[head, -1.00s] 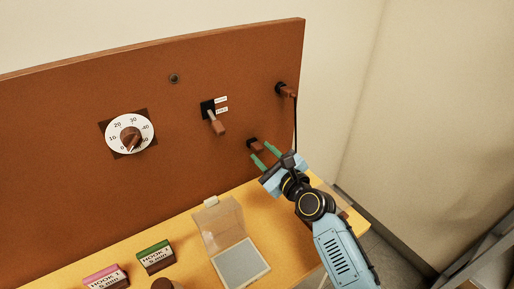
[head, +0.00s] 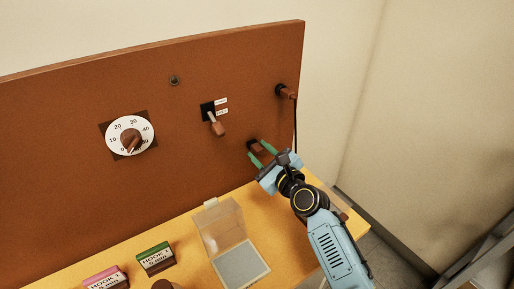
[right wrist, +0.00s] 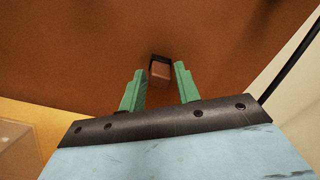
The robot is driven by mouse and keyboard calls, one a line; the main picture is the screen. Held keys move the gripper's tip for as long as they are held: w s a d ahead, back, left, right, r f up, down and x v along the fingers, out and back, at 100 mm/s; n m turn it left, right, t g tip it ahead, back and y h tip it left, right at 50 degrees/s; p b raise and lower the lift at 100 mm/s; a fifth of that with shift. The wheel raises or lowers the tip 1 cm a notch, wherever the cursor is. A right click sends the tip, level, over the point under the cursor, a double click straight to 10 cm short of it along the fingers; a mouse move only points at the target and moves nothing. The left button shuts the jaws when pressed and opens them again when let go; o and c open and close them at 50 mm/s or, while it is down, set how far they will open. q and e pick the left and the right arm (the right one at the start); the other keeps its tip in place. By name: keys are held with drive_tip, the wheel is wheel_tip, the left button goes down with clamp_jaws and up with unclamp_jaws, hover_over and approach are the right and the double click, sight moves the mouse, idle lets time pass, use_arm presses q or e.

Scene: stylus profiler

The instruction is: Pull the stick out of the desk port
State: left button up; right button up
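The stick (head: 256,147) is a small brown block in a dark port, low on the right part of the brown upright panel. In the right wrist view the stick (right wrist: 160,72) shows ahead, between the lines of the green fingers. My right gripper (head: 260,154) is open, with its green fingertips at the two sides of the stick in the head view. In the right wrist view the gripper (right wrist: 159,70) holds nothing; I cannot tell whether a fingertip touches the stick. My left gripper is not in view.
On the panel (head: 60,130) are a dial (head: 130,136), a toggle switch (head: 216,126) and a plug (head: 286,91) with a hanging black cord close to my right gripper. A clear open-lidded box (head: 242,264) and labelled boxes (head: 155,258) stand on the yellow desk (head: 190,237).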

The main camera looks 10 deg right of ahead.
sight(261, 153)
clamp_jaws()
drive_tip(key=shift+s, duration=0.1)
drive_tip(key=shift+s+d, duration=0.1)
drive_tip(key=shift+s, duration=0.2)
drive_tip(key=shift+s+d+p, duration=0.15)
drive_tip(key=shift+s+p, duration=0.15)
drive_tip(key=shift+p, duration=0.05)
idle(0.5)
drive_tip(key=shift+s+d, duration=0.15)
drive_tip(key=shift+s, duration=0.25)
drive_tip(key=shift+p+v, duration=0.5)
drive_tip(key=shift+v, duration=0.6)
